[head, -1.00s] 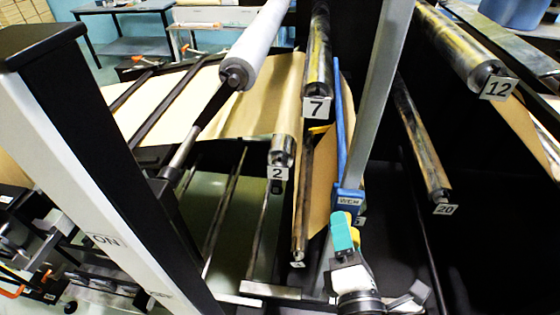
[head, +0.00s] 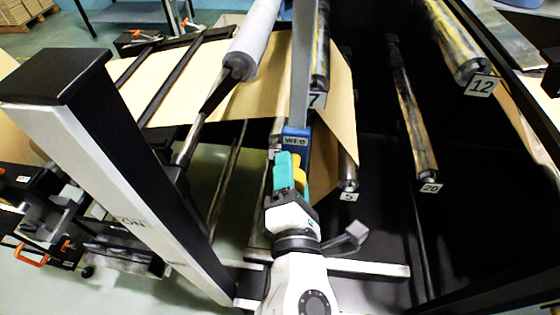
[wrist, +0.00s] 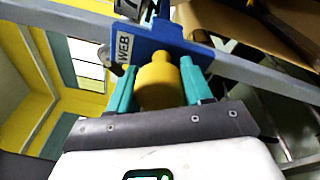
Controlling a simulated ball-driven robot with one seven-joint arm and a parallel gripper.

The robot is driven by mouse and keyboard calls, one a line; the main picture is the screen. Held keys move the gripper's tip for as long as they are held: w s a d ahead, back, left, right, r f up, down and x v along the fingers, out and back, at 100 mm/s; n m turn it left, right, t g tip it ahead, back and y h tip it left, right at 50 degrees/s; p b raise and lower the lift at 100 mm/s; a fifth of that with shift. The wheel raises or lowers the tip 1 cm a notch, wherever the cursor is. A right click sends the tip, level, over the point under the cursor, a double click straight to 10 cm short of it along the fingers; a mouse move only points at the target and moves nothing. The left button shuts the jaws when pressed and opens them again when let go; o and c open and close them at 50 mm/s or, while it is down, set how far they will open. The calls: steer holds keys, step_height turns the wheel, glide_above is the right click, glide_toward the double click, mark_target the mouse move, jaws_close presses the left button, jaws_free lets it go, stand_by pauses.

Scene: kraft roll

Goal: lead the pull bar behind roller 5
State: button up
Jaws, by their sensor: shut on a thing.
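My gripper (head: 289,172) is shut on the yellow knob (wrist: 157,82) of the pull bar. Its teal fingers sit on both sides of the knob in the wrist view. The pull bar has a blue block (head: 296,139) marked WEB and a long grey beam (head: 303,60) running away from me. Roller 5 (head: 347,184) is to the right of the gripper, its end and number plate in view and most of its length covered by brown paper (head: 338,100). The bar crosses in front of part of roller 7 (head: 321,55). Roller 2 is mostly hidden behind the block and gripper.
Roller 20 (head: 414,120) and roller 12 (head: 458,45) are further right, with a dark gap between roller 5 and roller 20. A white roller (head: 252,40) is at upper left. A black-and-white post (head: 110,150) stands at left. A pale rail (head: 370,268) lies low at right.

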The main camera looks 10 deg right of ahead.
steer(key=shift+w+a+r, duration=0.15)
steer(key=shift+a+r, duration=0.35)
steer(key=shift+r, duration=0.1)
steer(key=shift+w+a+r, duration=0.15)
steer(key=shift+a+r, duration=0.3)
steer(key=shift+r, duration=0.25)
